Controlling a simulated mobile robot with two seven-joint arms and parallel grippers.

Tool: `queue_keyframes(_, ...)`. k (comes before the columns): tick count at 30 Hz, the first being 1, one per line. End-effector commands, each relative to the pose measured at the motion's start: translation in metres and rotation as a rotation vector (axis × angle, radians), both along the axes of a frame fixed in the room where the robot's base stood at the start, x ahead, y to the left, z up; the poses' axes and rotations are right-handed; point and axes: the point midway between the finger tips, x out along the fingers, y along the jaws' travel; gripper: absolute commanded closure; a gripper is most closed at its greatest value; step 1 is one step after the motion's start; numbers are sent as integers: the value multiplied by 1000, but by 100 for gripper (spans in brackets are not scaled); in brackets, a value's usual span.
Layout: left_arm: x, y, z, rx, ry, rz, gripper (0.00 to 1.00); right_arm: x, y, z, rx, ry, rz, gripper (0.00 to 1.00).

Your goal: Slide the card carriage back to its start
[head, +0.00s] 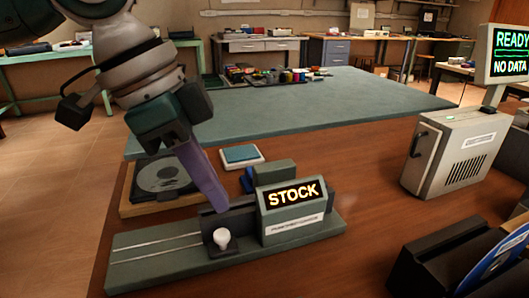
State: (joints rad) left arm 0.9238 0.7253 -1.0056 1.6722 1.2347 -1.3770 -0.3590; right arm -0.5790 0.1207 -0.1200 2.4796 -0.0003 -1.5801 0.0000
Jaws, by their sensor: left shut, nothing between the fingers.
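The card carriage (213,250) is a dark block with a white knob (222,238). It sits on the two rails of a grey-green base (150,271), close to the left side of a box with a lit "STOCK" sign (292,196). The rails (150,248) to its left are bare. My left gripper (217,205) reaches down from the upper left, with purple fingers shut and empty. Its tips are at the upper edge of the carriage in the picture, above and behind the knob; I cannot tell whether they touch. My right gripper is not in view.
A tray with a grey disc (162,178) lies behind the rails. A teal pad on a white tray (241,155) is behind the sign box. A grey metal case (455,150) and a dark holder (440,265) stand on the right. Brown tabletop between is clear.

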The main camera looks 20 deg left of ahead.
Motion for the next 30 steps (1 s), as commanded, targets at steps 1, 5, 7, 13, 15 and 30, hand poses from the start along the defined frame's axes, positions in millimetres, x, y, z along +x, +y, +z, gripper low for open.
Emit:
queue_keyframes(1,1,-4,-12,0,1,0,100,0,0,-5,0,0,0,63)
queue_keyframes(5,4,-10,-32,1,1,0,100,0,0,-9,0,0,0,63)
queue_keyframes(7,6,-13,-41,0,0,0,100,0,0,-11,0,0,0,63)
queue_keyframes(13,8,-17,-52,1,-1,-1,100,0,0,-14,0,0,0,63)
queue_keyframes(15,8,-18,-53,1,-2,0,100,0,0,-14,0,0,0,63)
queue_keyframes(30,-13,14,-45,2,7,6,100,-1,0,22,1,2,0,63)
